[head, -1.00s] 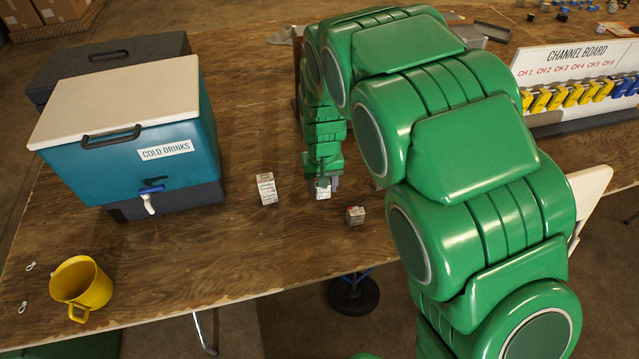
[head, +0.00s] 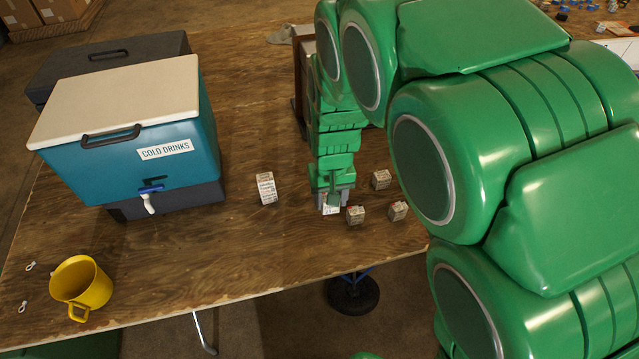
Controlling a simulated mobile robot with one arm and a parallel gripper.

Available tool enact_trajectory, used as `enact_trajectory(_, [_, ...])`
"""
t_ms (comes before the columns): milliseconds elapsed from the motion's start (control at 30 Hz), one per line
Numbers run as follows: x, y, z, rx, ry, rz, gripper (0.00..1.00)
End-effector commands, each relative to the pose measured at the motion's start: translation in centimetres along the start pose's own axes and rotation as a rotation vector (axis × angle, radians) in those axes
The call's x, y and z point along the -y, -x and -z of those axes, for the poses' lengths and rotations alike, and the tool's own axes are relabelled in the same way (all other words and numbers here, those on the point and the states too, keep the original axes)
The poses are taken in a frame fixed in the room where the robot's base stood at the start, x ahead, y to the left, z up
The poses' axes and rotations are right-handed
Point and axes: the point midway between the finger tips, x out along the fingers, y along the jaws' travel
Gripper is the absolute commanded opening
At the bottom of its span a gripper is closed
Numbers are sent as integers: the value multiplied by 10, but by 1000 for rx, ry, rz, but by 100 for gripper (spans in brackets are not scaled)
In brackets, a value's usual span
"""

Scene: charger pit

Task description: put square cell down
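My gripper (head: 332,199) points down close over the wooden table, with a small white printed square cell (head: 331,209) at its fingertips. The fingers look closed around the cell, and its lower part shows below them. I cannot tell whether the cell touches the table. Another taller white printed cell (head: 266,188) stands to the left of my gripper. Small printed cells stand to the right: one close beside the gripper (head: 355,215), one farther back (head: 381,179) and one farther right (head: 398,210).
A teal cooler (head: 130,130) marked COLD DRINKS stands on the table (head: 240,245) at left. A yellow mug (head: 82,284) is at the front left. The table between mug and cells is clear. My arm hides much of the right side.

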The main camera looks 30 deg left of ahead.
Motion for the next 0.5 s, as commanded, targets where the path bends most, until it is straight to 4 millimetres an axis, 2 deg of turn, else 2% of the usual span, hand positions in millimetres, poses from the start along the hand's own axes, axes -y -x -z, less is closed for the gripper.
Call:
enact_trajectory(300, [4, 1, 64, -2, 41, 0, 16])
enact_trajectory(500, [7, 2, 95, -2, 65, 1, 16])
